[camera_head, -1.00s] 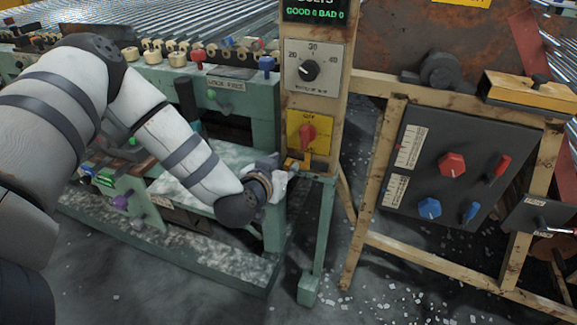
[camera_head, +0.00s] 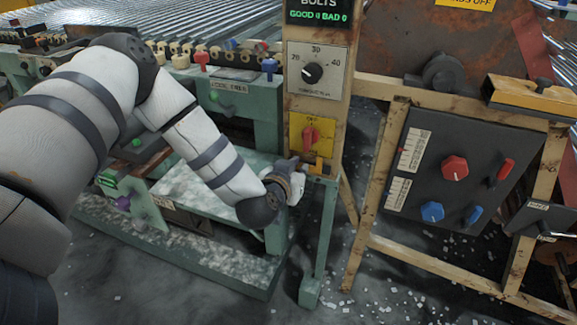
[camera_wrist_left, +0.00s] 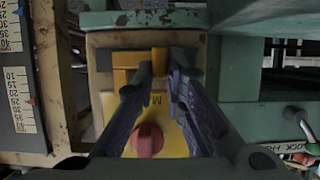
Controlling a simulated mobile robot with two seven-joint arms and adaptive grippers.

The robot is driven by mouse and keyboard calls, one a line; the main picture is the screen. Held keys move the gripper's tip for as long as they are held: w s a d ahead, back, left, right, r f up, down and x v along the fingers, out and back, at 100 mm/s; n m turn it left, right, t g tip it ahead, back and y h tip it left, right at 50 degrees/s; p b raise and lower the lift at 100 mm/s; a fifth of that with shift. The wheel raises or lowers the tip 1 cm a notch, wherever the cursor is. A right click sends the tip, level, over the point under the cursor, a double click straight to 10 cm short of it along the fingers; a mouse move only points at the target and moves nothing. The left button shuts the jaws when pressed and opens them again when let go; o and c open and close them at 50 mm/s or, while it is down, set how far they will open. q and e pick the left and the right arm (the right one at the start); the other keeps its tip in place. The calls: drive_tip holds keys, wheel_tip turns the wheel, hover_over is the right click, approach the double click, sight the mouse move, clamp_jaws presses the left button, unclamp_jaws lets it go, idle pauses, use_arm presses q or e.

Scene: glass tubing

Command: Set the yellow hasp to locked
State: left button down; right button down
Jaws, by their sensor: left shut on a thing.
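The yellow hasp (camera_head: 319,164) is on the wooden post, just under the yellow panel with the red rotary switch (camera_head: 310,137). In the left wrist view the hasp (camera_wrist_left: 160,62) shows as a yellow upright piece between my fingertips, with more yellow just left of it. My left gripper (camera_head: 301,165) reaches in from the left at the post. In the wrist view its two dark fingers (camera_wrist_left: 160,74) are shut on the hasp. The finger contact is partly hidden in the head view. My right gripper is not in view.
A dial (camera_head: 312,73) sits above the switch panel. To the right, a dark control panel (camera_head: 447,170) carries red and blue knobs. A green bench (camera_head: 230,178) stands beneath my left arm. The floor in front of the post is open, with scattered bits.

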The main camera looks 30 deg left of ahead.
use_arm(q)
drive_tip(key=shift+d, duration=0.2)
drive_tip(key=c, duration=1.6)
unclamp_jaws()
drive_tip(key=shift+d, duration=0.1)
drive_tip(key=shift+c, duration=0.2)
drive_tip(key=v, duration=1.2)
